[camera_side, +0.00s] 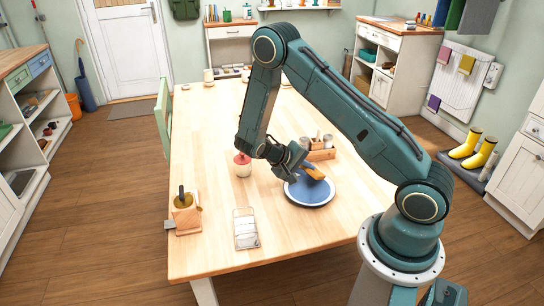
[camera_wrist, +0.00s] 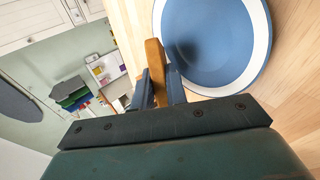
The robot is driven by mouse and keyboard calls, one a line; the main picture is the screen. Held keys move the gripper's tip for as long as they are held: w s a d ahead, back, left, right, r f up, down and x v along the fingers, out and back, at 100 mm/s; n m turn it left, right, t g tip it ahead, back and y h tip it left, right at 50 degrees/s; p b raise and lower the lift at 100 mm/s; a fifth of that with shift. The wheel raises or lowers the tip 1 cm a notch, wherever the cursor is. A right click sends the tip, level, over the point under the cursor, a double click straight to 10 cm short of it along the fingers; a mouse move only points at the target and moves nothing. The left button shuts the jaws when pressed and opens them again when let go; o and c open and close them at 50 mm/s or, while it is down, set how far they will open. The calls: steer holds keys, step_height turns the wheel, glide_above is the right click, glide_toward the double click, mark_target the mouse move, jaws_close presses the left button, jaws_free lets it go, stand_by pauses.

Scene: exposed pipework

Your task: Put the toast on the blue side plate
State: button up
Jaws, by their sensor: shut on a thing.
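The toast (camera_side: 313,173) is a brown slice, held tilted over the blue side plate (camera_side: 308,192). The plate is blue with a white band and lies flat on the table. My gripper (camera_side: 295,174) is shut on the toast, above the plate's upper left part. In the wrist view the toast (camera_wrist: 155,70) stands edge-on between the two fingers of my gripper (camera_wrist: 158,88). The plate (camera_wrist: 215,35) lies beyond, with a dark shadow on it. I cannot tell whether the toast touches the plate.
A wooden caddy (camera_side: 320,153) with small pots stands just behind the plate. A red-lidded jar (camera_side: 242,165) is to the left. The table's front middle is clear.

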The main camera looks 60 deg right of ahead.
steer(key=o, duration=0.5)
steer(key=v, duration=0.8)
stand_by(0.4)
steer(key=shift+r, duration=0.15)
steer(key=r, duration=0.2)
steer(key=w+a+r, duration=0.1)
steer(key=r, duration=0.2)
steer(key=a+r, duration=0.1)
steer(key=r, duration=0.1)
steer(key=shift+w+r, duration=0.15)
steer(key=shift+r, duration=0.25)
